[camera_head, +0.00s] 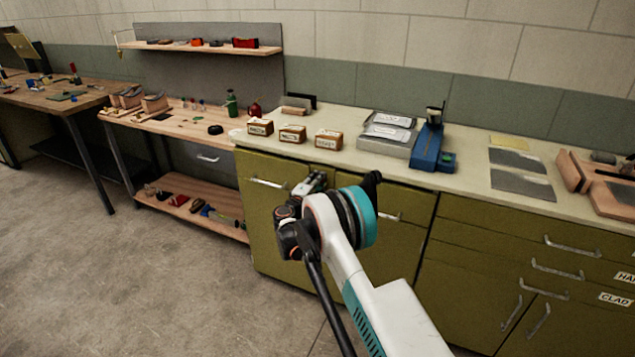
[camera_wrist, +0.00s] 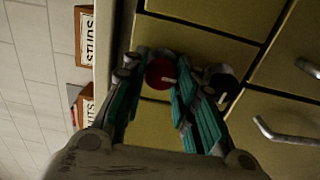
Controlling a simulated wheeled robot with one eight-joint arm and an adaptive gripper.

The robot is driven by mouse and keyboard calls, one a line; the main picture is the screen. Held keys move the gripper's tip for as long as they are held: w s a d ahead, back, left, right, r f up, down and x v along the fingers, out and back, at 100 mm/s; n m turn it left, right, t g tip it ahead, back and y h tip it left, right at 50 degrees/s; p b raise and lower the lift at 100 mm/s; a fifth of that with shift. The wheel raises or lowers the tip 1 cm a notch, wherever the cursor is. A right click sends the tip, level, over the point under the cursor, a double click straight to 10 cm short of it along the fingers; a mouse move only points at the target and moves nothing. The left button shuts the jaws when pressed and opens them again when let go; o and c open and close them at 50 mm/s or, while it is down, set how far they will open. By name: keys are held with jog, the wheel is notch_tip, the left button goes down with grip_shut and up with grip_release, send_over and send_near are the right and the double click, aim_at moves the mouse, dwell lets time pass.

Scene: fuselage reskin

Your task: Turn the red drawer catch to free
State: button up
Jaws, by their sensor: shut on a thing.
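The red drawer catch (camera_wrist: 158,71) is a round red disc with a short pale pointer on the olive cabinet front. In the wrist view it sits between the teal fingers of my gripper (camera_wrist: 157,80), one finger on each side. My gripper is shut on the catch. In the head view my gripper (camera_head: 312,184) is at the cabinet front, just below the counter edge, and the catch itself is hidden there. The pale pointer slants in the wrist view; I cannot tell which setting it marks.
A dark round knob (camera_wrist: 221,82) with a pale pointer is close beside my right finger. Drawer handles (camera_wrist: 285,134) stick out of the olive cabinet (camera_head: 275,225). Small labelled boxes (camera_head: 292,134) stand on the counter (camera_head: 460,176) above. Floor (camera_head: 150,285) is free at the left.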

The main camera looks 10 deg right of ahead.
dwell(0.4)
jog(key=o, duration=1)
jog(key=shift+a, duration=0.1)
jog(key=v, duration=1.2)
